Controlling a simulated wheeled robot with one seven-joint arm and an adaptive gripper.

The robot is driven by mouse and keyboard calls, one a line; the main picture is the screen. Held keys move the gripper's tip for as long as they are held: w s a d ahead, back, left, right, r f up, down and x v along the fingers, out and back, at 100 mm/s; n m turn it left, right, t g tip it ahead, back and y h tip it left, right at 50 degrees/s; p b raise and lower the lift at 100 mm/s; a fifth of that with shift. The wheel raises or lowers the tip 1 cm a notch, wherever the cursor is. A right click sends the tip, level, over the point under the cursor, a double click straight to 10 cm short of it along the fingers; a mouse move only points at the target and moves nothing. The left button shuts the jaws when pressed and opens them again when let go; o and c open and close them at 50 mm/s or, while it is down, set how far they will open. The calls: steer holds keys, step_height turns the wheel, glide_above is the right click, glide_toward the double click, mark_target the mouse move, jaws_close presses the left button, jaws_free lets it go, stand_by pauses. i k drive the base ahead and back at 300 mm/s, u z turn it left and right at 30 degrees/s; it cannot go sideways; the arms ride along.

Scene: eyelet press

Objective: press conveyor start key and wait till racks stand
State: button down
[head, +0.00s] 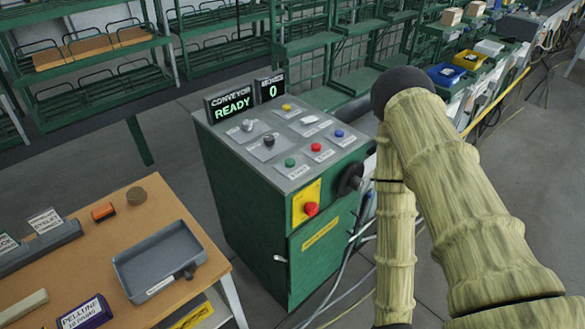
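The green control cabinet (240,205) stands in the middle of the head view with a grey sloped key panel (255,128) on top. A green key (290,162) sits at the panel's front edge, beside a red key (316,147) and a blue key (339,133). Their small labels are hard to read. A display (230,103) on the cabinet reads CONVEYOR READY, and a second display (271,88) shows 0. Green racks (215,40) stand behind; no motion can be judged. My arm, in a tan sleeve, is bent at the right. My gripper is outside the view.
A red emergency knob (311,208) on a yellow plate and a black rotary handle (350,179) are on the cabinet. A wooden table (120,240) with a grey tray (160,262) stands at left. Cables (345,285) run down to the floor right of the cabinet.

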mark_target(290, 163)
steer(key=z, duration=1.35)
steer(key=i, duration=1.4)
steer(key=u, duration=2.55)
